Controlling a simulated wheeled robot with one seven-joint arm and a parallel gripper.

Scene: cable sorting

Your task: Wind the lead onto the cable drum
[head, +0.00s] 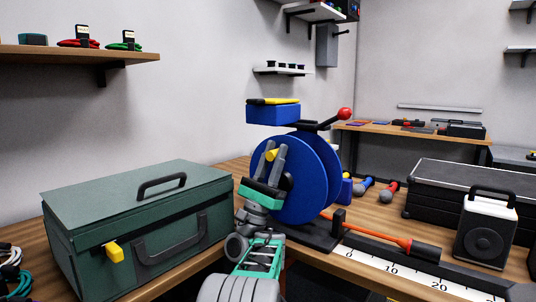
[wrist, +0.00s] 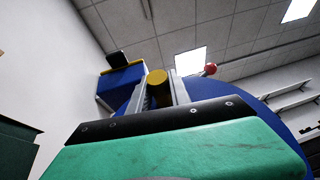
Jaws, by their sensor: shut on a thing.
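The blue cable drum (head: 310,180) stands upright on a dark base on the bench. A yellow crank knob (head: 271,155) sticks out from its near face, at the upper left of the disc. My gripper (head: 272,158) is at this face with its fingers on either side of the yellow knob. In the wrist view the yellow knob (wrist: 156,78) sits between the two grey fingers. The orange lead (head: 370,233) runs from low on the drum to the right, past a small post, to a black end piece (head: 426,250). How much lead is on the drum is hidden by the disc.
A green case (head: 150,250) stands left of the drum. A white ruler strip (head: 400,272) lies along the front. A speaker (head: 485,230) and a black case (head: 465,195) stand at the right. A red-ball lever (head: 344,114) and a blue box (head: 272,114) show above the drum.

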